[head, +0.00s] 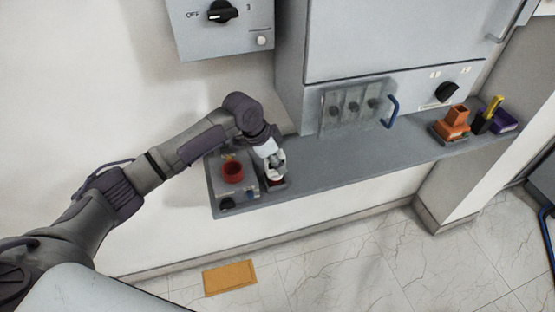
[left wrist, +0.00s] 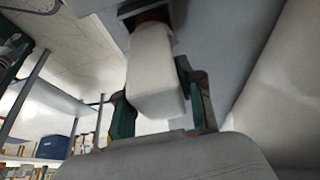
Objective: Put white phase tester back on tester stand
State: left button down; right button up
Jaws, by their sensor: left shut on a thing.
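My left gripper (head: 273,170) is over the left end of the grey shelf, pointing down. It is shut on the white phase tester (left wrist: 155,75), a pale block between the two green-padded fingers in the left wrist view. In the head view the tester is mostly hidden by the gripper. A small stand with a red part (head: 277,182) is right under the gripper. In the left wrist view a dark red part (left wrist: 152,14) meets the tester's far end. I cannot tell whether the tester is seated in it. My right gripper is not in view.
A grey box with a red ring (head: 233,172) and black knob stands just left of the gripper. The grey shelf (head: 340,160) is clear to the right, up to an orange holder (head: 453,122) and a purple one (head: 503,120). A cabinet (head: 390,60) rises behind.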

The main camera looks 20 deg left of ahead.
pick_arm(q)
jog(key=c, duration=0.7)
grip_release()
jog(key=b+v, duration=0.1)
jog(key=v, duration=1.1)
jog(key=shift+r+b, duration=0.15)
jog(key=shift+b, duration=0.2)
